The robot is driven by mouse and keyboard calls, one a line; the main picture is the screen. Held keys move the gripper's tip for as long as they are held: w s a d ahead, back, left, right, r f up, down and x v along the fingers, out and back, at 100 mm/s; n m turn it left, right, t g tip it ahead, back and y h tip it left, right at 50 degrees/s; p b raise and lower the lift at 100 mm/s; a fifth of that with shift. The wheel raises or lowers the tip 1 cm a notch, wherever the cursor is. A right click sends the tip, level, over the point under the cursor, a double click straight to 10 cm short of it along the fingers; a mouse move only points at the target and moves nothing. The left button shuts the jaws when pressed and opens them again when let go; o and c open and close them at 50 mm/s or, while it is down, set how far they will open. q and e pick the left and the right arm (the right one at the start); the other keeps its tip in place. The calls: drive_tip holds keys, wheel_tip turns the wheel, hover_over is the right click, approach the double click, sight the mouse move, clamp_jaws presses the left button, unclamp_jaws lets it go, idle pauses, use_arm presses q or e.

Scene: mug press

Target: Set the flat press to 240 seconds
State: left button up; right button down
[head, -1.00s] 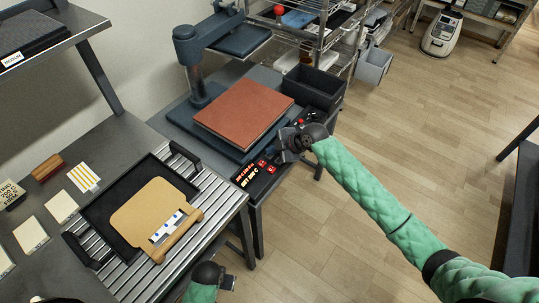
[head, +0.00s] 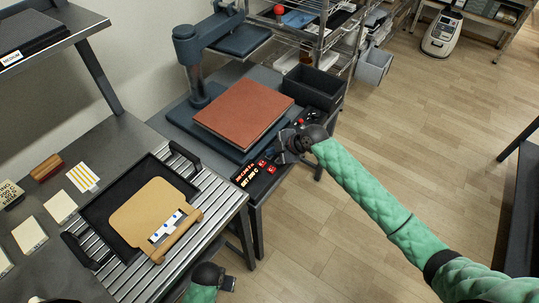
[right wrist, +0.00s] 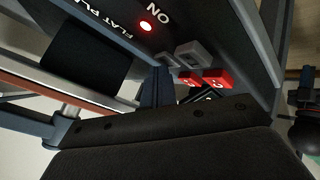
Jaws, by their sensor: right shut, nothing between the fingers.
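The flat press (head: 190,62) stands at the back, its upper plate (head: 243,40) swung away from the red-brown pad (head: 243,112) on its base. Its control panel (head: 247,186) at the front has a lit display, too small to read surely, and red buttons (head: 270,168). My right gripper (head: 284,157) is shut and empty, low over the panel beside the buttons. The right wrist view shows red buttons (right wrist: 215,79), grey buttons (right wrist: 189,52) and a lit red lamp (right wrist: 147,27) by "ON"; contact cannot be told. My left gripper (head: 228,284) is at the bottom edge, its jaws unclear.
A dark bin (head: 315,88) stands right behind the panel. A slatted tray station with a tan board (head: 150,212) is on the near left table. Cards and a brown block (head: 47,168) lie farther left.

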sight(273, 157)
drive_tip(key=shift+r, duration=0.1)
drive_tip(key=shift+r+p, duration=0.5)
drive_tip(key=shift+r, duration=0.3)
drive_tip(key=shift+r+p, duration=1.45)
drive_tip(key=shift+r, duration=1.05)
drive_tip(key=shift+s, duration=0.1)
